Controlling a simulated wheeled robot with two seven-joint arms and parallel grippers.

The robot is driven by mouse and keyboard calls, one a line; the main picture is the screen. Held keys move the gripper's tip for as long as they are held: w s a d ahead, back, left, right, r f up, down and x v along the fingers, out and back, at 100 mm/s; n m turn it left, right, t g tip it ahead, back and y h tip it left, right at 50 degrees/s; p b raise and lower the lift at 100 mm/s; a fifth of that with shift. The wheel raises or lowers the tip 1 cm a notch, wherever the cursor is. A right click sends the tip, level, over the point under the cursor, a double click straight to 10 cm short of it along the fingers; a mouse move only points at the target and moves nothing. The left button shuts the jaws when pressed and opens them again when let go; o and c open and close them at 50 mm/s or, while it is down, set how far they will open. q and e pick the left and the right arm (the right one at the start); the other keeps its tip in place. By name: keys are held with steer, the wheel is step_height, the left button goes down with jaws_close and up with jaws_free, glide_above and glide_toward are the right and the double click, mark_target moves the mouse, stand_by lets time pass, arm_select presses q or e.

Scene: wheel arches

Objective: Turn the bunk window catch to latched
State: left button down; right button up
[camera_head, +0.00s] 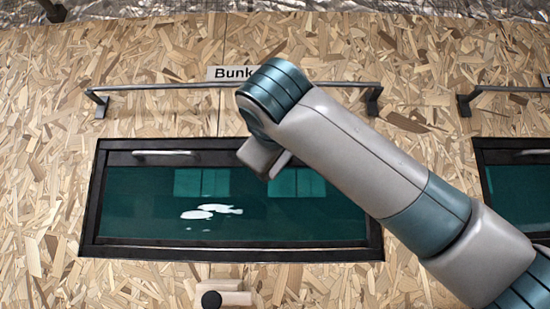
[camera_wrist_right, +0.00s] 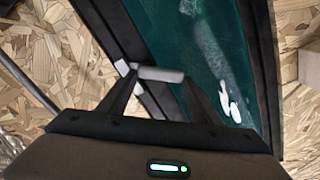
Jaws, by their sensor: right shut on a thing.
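The bunk window (camera_head: 230,205) is a teal pane in a black frame on the chipboard wall, below the partly covered "Bunk" sign (camera_head: 228,73). A light grey catch (camera_head: 165,153) lies along the frame's top at left. My right gripper (camera_head: 266,157) is at the top right of this frame, and my arm hides what it holds there. In the right wrist view my right gripper (camera_wrist_right: 161,80) is shut on a pale grey catch lever (camera_wrist_right: 160,74), which lies at an angle to the black frame (camera_wrist_right: 104,55). My left gripper is not in view.
A dark rail (camera_head: 150,87) stands out from the wall above the window. A second dark-framed window (camera_head: 515,190) is at the right edge. A pale block (camera_head: 232,293) with a black knob juts out below the window. The wall left of the window is clear.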

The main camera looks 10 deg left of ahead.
steer(key=n, duration=0.5)
steer(key=shift+d+f, duration=0.4)
steer(key=shift+w+d+f+n, duration=0.1)
steer(key=shift+d+n, duration=0.05)
steer(key=shift+n, duration=0.45)
steer(key=shift+d+f+n, duration=0.1)
steer(key=shift+n, duration=0.5)
steer(key=o, duration=1.1)
